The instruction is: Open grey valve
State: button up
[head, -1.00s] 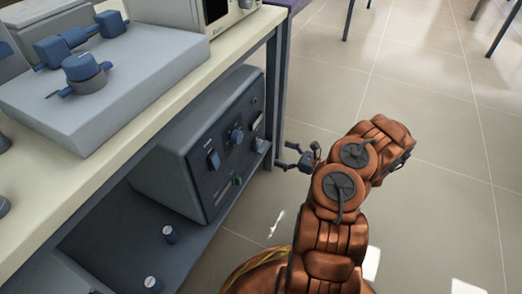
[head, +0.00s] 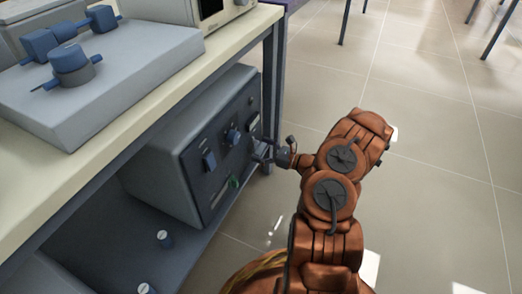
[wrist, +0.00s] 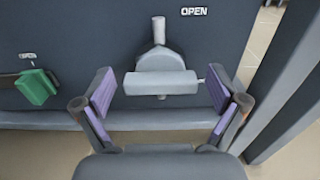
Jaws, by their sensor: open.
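The grey valve (wrist: 160,72) is on the dark front panel, in the middle of the wrist view. It has a grey crossbar handle and a short stem pointing up. The word OPEN is printed on the panel to its upper right. My gripper (wrist: 160,92) is open, with one purple-padded finger on each side of the valve handle. The right finger is close to the handle's right end; I cannot tell if they touch. In the head view my gripper (head: 268,152) is at the right part of the panel, and the valve is hard to make out there.
A green switch (wrist: 36,87) is left of the valve. The grey furnace box (head: 165,165) stands on the lower shelf, under a cream bench top (head: 120,140). A dark bench leg (head: 272,80) is close on the right. Open floor (head: 430,190) lies to the right.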

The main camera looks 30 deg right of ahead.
jog(key=c, duration=1.1)
jog(key=shift+c, duration=0.3)
jog(key=shift+p, duration=0.35)
jog(key=m+p, duration=0.2)
jog(key=m, duration=0.1)
jog(key=shift+r+p, duration=0.1)
jog(key=shift+p, duration=0.3)
jog(key=m+p, duration=0.1)
jog(key=m, duration=0.3)
jog(key=m+p, duration=0.1)
jog(key=m, duration=0.4)
jog(key=shift+m, duration=0.4)
jog(key=shift+f+m, duration=0.15)
jog(key=shift+m, duration=1.15)
jog(key=shift+f+m, duration=0.1)
jog(key=shift+m, duration=1.2)
